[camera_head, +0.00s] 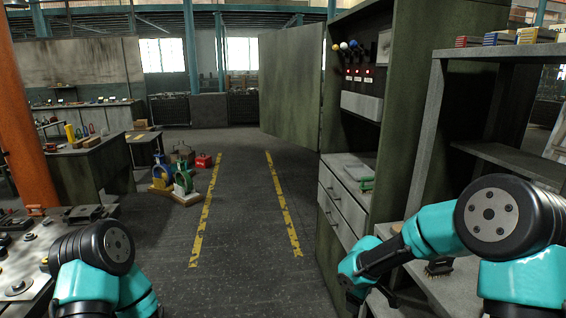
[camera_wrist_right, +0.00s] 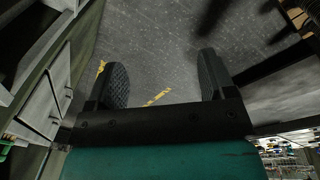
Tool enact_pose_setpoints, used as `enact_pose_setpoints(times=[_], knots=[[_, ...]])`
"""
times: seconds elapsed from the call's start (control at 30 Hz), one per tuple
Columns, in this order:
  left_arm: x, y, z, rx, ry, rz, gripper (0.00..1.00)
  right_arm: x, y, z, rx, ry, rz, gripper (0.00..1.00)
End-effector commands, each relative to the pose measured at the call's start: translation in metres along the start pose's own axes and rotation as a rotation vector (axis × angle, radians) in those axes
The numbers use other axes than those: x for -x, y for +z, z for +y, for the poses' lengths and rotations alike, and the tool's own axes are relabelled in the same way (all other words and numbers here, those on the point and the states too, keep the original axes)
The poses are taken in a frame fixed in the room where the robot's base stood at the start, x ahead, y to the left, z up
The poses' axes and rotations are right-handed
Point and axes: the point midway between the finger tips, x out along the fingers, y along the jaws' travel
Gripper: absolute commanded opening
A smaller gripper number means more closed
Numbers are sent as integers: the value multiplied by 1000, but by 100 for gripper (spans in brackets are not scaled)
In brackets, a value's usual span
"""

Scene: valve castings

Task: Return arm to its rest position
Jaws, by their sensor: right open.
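My right arm (camera_head: 430,228) comes in at the lower right of the head view, bent in front of the green cabinet and grey shelving. My right gripper (camera_wrist_right: 163,72) shows clearly in the right wrist view. The valve castings, one blue (camera_head: 162,172) and one green (camera_head: 183,178), stand on the floor, far from both arms.
The tall green cabinet (camera_head: 400,120), its door open, has drawers (camera_head: 342,208) close beside my right arm. Grey shelving (camera_head: 428,150) stands at the right. A workbench (camera_head: 22,262) with parts is at the left. The floor between the yellow lines (camera_head: 240,215) is clear.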

Motion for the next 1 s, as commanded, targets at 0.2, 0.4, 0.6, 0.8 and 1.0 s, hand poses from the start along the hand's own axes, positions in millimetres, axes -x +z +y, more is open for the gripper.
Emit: enact_pose_setpoints(times=[0.2, 0.4, 0.6, 0.8, 1.0], knots=[[0, 0, 0, 0, 0, 0, 96, -99, 46, -82, -305, -254, 84, 77], [0, 0, 0, 0, 0, 0, 96, -160, 102, -154, -692, -380, 117, 77], [0, 0, 0, 0, 0, 0, 96, -186, 151, -199, -991, -377, 97, 77], [0, 0, 0, 0, 0, 0, 96, -190, 164, -208, -1068, -359, 91, 77], [0, 0, 0, 0, 0, 0, 96, -189, 163, -207, -1065, -359, 92, 77]])
